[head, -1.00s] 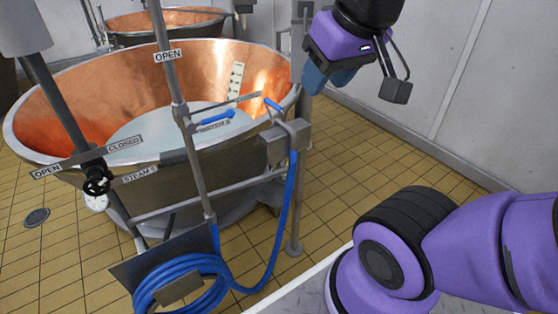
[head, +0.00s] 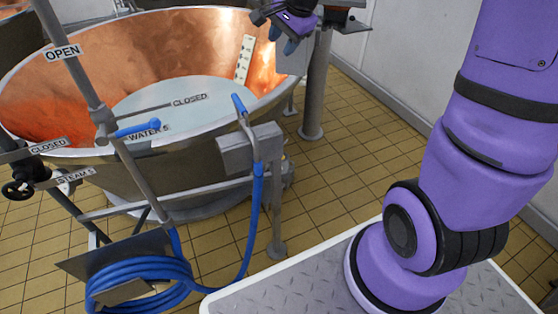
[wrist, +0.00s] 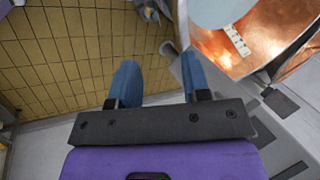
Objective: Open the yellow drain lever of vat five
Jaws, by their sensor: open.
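The copper vat (head: 190,50) fills the left and middle of the head view, with pale liquid inside. Signs reading WATER 5 (head: 149,132) and STEAM 5 (head: 76,175) stand at its near side. Its copper inside also shows at the upper right of the wrist view (wrist: 268,40). I see no yellow drain lever in either view. My gripper (head: 290,44) is at the top of the head view, beside the vat's far right rim. Its two blue fingers stand apart and empty in the wrist view (wrist: 160,80), with floor between and beyond them.
A blue water lever (head: 137,129), a black handwheel (head: 18,188) and grey pipes stand before the vat. A coiled blue hose (head: 140,285) hangs at the front. A grey post (head: 315,90) stands right of the vat.

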